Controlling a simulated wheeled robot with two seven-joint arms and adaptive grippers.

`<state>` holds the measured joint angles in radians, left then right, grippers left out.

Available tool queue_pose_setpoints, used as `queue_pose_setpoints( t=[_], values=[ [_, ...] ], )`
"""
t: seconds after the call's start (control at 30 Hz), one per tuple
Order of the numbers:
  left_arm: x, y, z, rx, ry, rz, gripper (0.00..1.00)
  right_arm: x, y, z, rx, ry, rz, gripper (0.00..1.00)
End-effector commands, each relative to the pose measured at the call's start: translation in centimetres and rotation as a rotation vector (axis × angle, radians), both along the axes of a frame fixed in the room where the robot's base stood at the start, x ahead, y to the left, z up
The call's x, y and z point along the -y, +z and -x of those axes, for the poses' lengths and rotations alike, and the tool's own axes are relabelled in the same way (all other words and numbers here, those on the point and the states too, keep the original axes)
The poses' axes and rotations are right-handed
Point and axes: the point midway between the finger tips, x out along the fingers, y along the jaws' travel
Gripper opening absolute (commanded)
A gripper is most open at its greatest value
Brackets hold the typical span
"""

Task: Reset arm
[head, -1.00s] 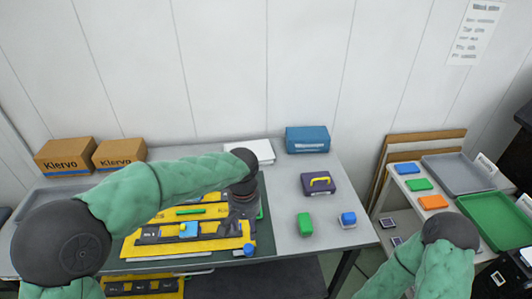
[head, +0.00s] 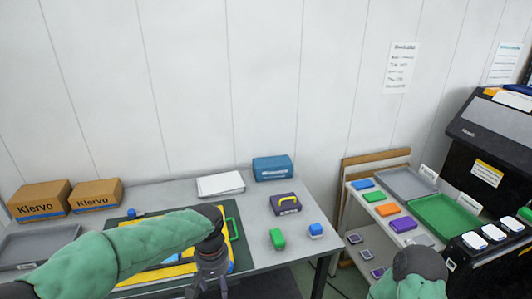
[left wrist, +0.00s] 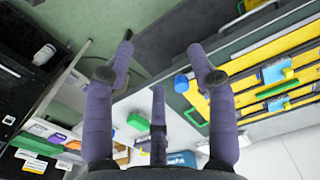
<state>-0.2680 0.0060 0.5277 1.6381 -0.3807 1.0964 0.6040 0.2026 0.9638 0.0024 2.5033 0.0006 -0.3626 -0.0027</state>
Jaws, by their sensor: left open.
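My left gripper (head: 210,280) is over the table's front edge, beside the dark green mat, its lower part cut off by the frame. In the left wrist view its purple fingers (left wrist: 162,60) are spread open with nothing between them. A green ink bottle (head: 277,238) and a blue ink bottle (head: 315,230) stand on the table to its right. The green bottle also shows in the left wrist view (left wrist: 138,121). My right arm (head: 412,272) shows at the lower right; its gripper is not visible.
A yellow tray (head: 150,279) lies on the mat, partly behind my left arm. A purple case (head: 285,203), blue box (head: 273,168) and white stack (head: 220,184) stand behind. At right are a shelf with a grey tray (head: 407,183) and green tray (head: 447,218), and a black printer (head: 490,130).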

Motion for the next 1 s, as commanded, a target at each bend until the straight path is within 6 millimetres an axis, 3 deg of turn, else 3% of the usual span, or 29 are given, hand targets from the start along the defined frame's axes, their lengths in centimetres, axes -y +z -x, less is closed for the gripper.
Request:
queue_pose_setpoints(
  t=[0.33,0.57,0.77,1.0],
  values=[
    [1.1,-5.2,0.0,-0.023,-0.035,0.062,0.56,0.0,0.0,0.0,0.001,0.000,0.000,0.56],
    [2.1,-10.5,0.6,-0.038,-0.058,0.133,0.56,0.0,0.0,0.0,0.000,0.000,0.000,0.56],
    [3.1,-17.6,2.6,-0.052,-0.065,0.223,0.56,0.0,0.0,0.0,0.000,0.000,0.000,0.56],
    [3.9,-27.0,7.7,-0.037,-0.023,0.330,0.56,0.0,0.0,0.0,0.000,0.000,0.000,0.56]
  ],
)
